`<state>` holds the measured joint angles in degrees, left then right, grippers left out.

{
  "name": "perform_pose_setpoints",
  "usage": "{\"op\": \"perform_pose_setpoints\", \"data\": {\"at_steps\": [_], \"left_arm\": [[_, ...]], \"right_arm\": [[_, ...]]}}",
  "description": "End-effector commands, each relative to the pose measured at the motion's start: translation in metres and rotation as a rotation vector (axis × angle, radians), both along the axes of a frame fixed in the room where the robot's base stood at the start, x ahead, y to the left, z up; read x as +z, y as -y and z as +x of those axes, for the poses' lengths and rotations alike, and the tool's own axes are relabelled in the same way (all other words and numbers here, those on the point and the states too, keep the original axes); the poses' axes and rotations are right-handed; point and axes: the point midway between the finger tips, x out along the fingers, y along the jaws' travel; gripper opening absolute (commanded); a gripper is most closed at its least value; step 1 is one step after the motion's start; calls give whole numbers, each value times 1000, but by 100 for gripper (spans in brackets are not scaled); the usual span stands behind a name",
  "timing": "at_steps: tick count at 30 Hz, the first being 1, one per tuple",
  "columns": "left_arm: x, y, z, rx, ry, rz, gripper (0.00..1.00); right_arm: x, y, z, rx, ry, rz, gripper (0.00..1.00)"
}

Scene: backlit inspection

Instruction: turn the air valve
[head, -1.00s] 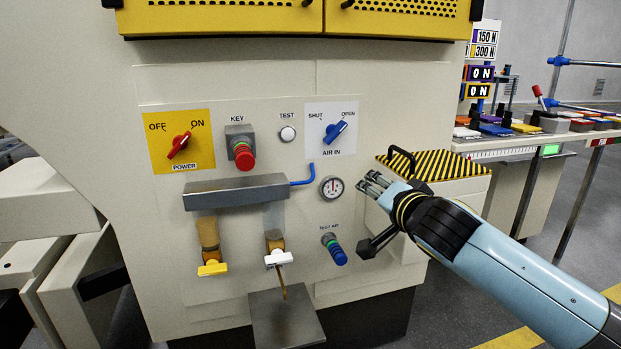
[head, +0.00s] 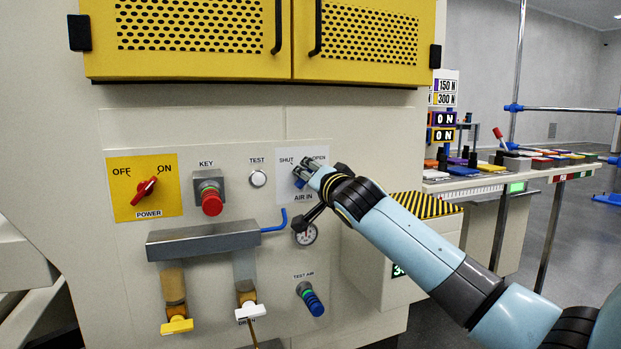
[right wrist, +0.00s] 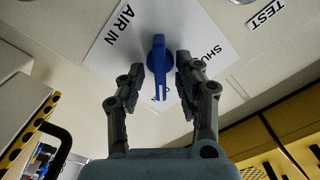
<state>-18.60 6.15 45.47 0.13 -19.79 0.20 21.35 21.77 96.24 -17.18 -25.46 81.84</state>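The air valve is a blue handle (right wrist: 158,52) on a white plate (right wrist: 205,55) marked SHUT, OPEN and AIR IN. In the right wrist view its narrow end points toward the partly covered OPEN mark. In the head view the handle (head: 298,182) is mostly hidden by my right gripper (head: 307,171). My right gripper also shows in the right wrist view (right wrist: 160,66), open, with one finger on each side of the handle and a gap visible on both sides. My left gripper is not in view.
Left of the valve are a red power switch (head: 144,191), a key button (head: 211,202) and a white test button (head: 258,179). Below are a gauge (head: 305,235), a blue test-air knob (head: 310,299) and a grey metal bar (head: 203,240). Yellow doors (head: 370,40) are above.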

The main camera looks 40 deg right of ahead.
Motion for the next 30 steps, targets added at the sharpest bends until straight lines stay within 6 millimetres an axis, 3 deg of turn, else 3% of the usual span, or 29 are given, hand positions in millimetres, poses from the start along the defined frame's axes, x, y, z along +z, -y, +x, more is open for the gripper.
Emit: {"op": "perform_pose_setpoints", "data": {"at_steps": [7, 15, 30], "left_arm": [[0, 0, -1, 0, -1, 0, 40], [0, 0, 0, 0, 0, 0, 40], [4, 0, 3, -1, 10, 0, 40]], "right_arm": [[0, 0, 1, 0, 0, 0, 34], [0, 0, 1, 0, 0, 0, 0], [1, 0, 1, 0, -13, -53, 0]]}}
